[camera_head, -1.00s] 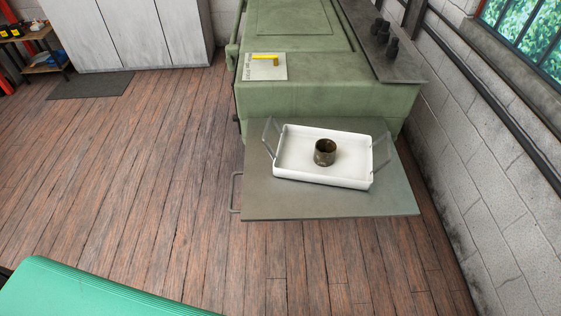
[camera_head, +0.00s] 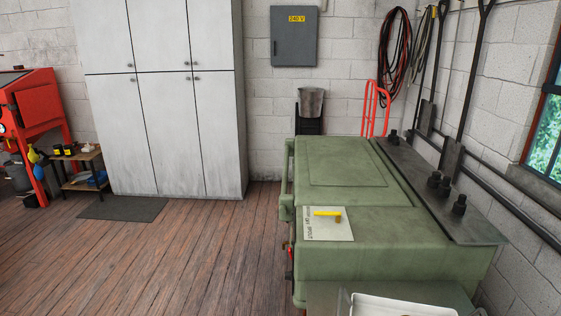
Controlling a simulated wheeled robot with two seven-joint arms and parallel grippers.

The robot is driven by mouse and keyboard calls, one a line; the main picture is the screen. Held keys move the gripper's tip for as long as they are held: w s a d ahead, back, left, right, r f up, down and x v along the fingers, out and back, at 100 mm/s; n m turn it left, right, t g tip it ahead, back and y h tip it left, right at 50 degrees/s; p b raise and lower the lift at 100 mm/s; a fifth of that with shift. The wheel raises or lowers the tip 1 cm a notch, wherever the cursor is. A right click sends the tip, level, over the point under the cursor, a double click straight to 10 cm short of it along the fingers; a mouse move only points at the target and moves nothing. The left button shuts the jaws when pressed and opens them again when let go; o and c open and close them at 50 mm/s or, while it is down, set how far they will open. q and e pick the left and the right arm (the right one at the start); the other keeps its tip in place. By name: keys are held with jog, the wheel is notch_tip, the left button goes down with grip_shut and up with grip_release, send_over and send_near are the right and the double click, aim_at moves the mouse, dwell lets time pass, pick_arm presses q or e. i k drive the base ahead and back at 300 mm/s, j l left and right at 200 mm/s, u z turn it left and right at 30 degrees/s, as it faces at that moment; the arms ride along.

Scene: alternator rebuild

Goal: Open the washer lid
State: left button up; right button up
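The green parts washer (camera_head: 400,245) stands along the right wall. Its lid (camera_head: 345,168), a flat green panel with a raised rectangular outline, lies shut on top. A pale label plate (camera_head: 322,228) with a yellow handle or lever (camera_head: 328,213) sits on the near left part of the top. Neither of my grippers is in view, so their state does not show.
A white tray (camera_head: 400,307) on a grey shelf (camera_head: 325,294) is cut off by the bottom edge. A dark ledge (camera_head: 430,195) with black knobs runs along the washer's right side. Grey cabinets (camera_head: 168,120) stand behind. The wooden floor (camera_head: 190,260) at left is clear.

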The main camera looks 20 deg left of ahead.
aim_at(330, 170)
jog(key=i+j, duration=0.1)
jog(key=j, duration=0.3)
jog(key=i+j, duration=0.15)
jog(key=j, duration=0.2)
jog(key=i+j, duration=0.1)
jog(key=j, duration=0.3)
jog(key=i+j, duration=0.1)
jog(key=j, duration=0.3)
jog(key=i+j, duration=0.1)
jog(key=j, duration=0.3)
jog(key=i+j+z, duration=0.2)
jog(key=i+j, duration=0.25)
jog(key=i, duration=0.2)
jog(key=i+j+z, duration=0.2)
jog(key=i+j, duration=0.3)
jog(key=i, duration=0.15)
